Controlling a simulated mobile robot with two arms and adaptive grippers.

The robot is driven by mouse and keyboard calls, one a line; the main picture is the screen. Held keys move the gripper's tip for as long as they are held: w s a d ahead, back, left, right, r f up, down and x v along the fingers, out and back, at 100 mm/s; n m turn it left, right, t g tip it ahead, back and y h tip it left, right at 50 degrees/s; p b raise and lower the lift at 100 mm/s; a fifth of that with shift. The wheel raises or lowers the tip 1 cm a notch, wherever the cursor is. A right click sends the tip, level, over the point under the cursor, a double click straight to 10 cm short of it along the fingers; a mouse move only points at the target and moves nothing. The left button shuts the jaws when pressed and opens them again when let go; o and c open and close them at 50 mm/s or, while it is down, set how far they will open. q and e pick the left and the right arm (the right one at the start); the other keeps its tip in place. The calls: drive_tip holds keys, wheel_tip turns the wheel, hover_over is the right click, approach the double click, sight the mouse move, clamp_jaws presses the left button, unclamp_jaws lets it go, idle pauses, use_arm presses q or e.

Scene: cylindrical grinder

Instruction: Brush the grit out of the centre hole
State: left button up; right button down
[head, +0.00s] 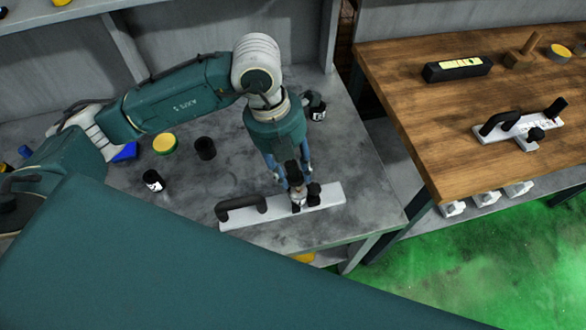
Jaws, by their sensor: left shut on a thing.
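My left gripper (295,178) points down over a pale flat bar (276,208) on the grey bench. It is shut on a small dark-and-white thing (297,196), partly hidden by the fingers. I cannot tell whether this is a brush or a part fixed to the bar. The bar has a black arched handle (240,208) at its left and a black knob (313,193) just right of the gripper. I cannot make out a centre hole, grit or a separate brush. My right gripper is not in view.
On the grey bench (195,215) stand a black jar (153,180), a black cup (205,148), a yellow-topped tin (165,144) and another dark jar (317,108). The wooden table (420,85) at right holds a black level-like block (458,68) and a second handled plate (520,128).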

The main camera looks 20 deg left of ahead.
sight(293, 165)
use_arm(q)
drive_tip(key=shift+s, duration=0.1)
drive_tip(key=shift+s+d, duration=0.25)
drive_tip(key=shift+s, duration=0.15)
drive_tip(key=shift+w+a, duration=0.1)
drive_tip(key=shift+w, duration=0.1)
drive_tip(key=shift+w+a+b, duration=0.2)
drive_tip(key=shift+w+b, duration=0.15)
drive_tip(key=shift+b, duration=0.1)
drive_tip(key=shift+s+d, duration=0.15)
drive_tip(key=shift+s, duration=0.1)
drive_tip(key=shift+r+p, duration=1.95)
drive_tip(key=shift+r, duration=1.1)
drive_tip(key=shift+f, duration=0.1)
